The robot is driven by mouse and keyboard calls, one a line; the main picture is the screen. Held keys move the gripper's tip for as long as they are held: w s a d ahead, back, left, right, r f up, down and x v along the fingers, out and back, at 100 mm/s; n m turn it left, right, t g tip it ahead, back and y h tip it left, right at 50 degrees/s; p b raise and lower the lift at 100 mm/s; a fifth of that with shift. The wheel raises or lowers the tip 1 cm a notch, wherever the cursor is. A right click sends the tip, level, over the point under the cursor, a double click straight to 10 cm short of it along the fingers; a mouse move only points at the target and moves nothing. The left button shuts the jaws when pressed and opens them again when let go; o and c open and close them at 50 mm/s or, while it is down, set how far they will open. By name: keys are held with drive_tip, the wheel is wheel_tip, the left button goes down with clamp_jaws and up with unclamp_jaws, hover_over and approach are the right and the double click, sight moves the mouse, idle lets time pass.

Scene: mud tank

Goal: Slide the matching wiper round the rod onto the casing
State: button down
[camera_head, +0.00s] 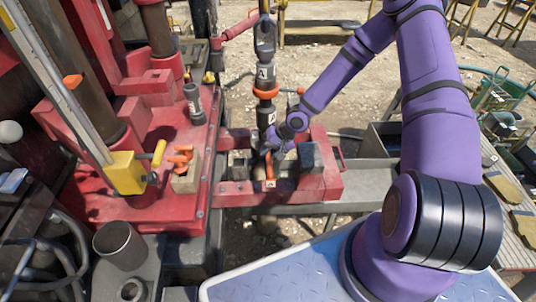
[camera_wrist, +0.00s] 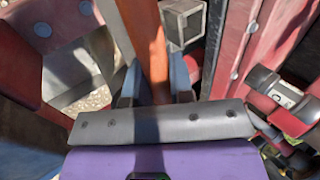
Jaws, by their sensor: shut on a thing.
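My gripper (camera_wrist: 156,88) is shut on an orange piece (camera_wrist: 153,45), which stands between its two fingers and runs up out of the wrist view. In the head view the orange piece (camera_head: 268,160) shows below my wrist at the red clamp, which seems to be the wiper; its full outline is hidden. An upright dark rod (camera_head: 265,50) with a white "A" label stands behind my wrist, with an orange ring (camera_head: 266,93) round it. Its lower end and the casing are largely hidden by my wrist. I cannot tell whether the held piece touches the rod.
The red clamp frame (camera_head: 322,180) surrounds the work spot, with dark blocks inside. More orange pieces (camera_head: 182,154) sit on a pale block on the red deck (camera_head: 150,205) at left. A yellow box (camera_head: 126,172) and a grey cup (camera_head: 119,245) stand further left.

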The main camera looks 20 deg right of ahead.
drive_tip(key=shift+w+d, duration=0.15)
drive_tip(key=shift+w, duration=0.4)
drive_tip(key=shift+w+d, duration=0.15)
drive_tip(key=shift+w, duration=0.35)
drive_tip(key=shift+f, duration=0.5)
idle(0.4)
drive_tip(key=c, duration=0.9)
unclamp_jaws()
drive_tip(key=v, duration=1)
drive_tip(key=shift+d+r, duration=0.2)
drive_tip(key=shift+r, duration=0.15)
